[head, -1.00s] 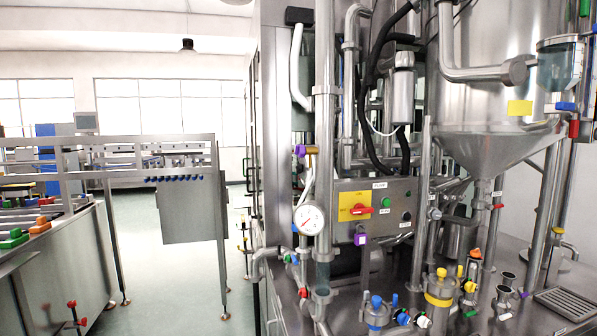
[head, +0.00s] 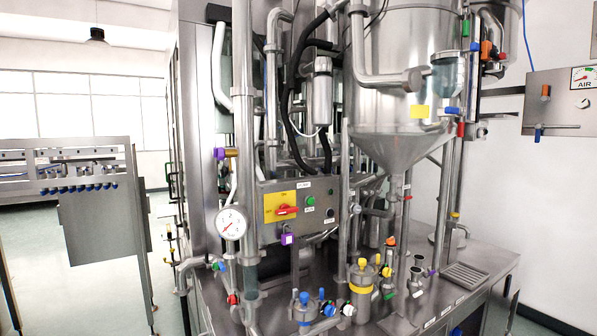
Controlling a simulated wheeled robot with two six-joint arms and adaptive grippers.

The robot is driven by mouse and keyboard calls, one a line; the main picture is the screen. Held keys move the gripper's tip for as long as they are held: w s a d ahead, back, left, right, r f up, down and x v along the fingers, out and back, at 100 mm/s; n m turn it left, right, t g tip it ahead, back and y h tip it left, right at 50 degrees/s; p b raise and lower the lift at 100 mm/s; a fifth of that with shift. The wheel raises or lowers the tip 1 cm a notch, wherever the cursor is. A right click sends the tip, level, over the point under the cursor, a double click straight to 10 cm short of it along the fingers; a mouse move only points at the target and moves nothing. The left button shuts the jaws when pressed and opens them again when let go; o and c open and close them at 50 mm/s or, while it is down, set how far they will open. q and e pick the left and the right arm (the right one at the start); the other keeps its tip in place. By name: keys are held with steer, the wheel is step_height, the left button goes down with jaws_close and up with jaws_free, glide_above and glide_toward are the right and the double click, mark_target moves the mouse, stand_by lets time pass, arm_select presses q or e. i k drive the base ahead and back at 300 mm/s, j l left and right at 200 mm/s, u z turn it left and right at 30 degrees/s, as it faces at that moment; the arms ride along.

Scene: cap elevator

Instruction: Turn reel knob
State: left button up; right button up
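I cannot make out a reel or a knob that is clearly the reel knob. A red rotary switch (head: 287,210) sits on a yellow plate on a grey control box (head: 270,232), with a green button (head: 310,200) to its right. Blue-topped (head: 304,298) and yellow-topped (head: 362,264) fittings stand on the machine's deck at the lower middle. Neither of my grippers shows in the head view.
The steel processing machine with a conical tank (head: 405,130) fills the middle. A pressure gauge (head: 231,223) is on its left. A railed steel conveyor (head: 70,165) stands at left, with open floor (head: 95,290) below. An AIR panel (head: 560,100) hangs at right.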

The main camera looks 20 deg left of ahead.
mark_target(223, 172)
steer(key=i+j+z, duration=0.1)
steer(key=j+z, duration=0.35)
steer(key=j, duration=0.15)
steer(key=j+z, duration=0.45)
steer(key=j, duration=0.2)
steer(key=k+j+z, duration=0.1)
steer(key=j+z, duration=0.35)
steer(key=j, duration=0.15)
steer(key=k+j+z, duration=0.2)
steer(key=j+z, duration=0.25)
steer(key=j, duration=0.15)
